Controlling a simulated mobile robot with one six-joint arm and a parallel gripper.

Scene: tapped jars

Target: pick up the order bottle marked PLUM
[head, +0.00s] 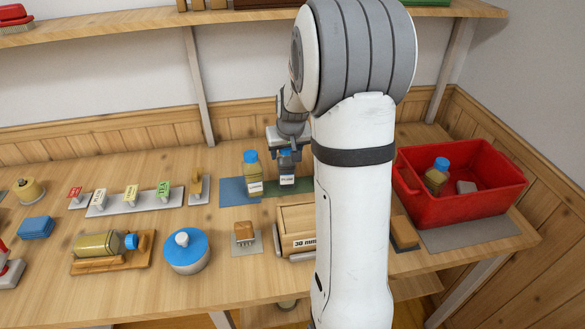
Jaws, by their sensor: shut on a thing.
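The order bottle marked PLUM (287,180) is a small dark bottle with a blue cap and a white label, upright at the back middle of the table over a green mat (274,188). My gripper (287,154) points down from above and is shut on it near the cap. Whether its base touches the mat or hangs just above it, I cannot tell. My arm hides part of the area to its right.
A yellowish bottle with a blue cap (252,175) stands close on the left on a blue mat (230,191). A wooden box (294,222) is in front. A red bin (507,189) holding a bottle is at the right. A wall shelf (240,16) is above.

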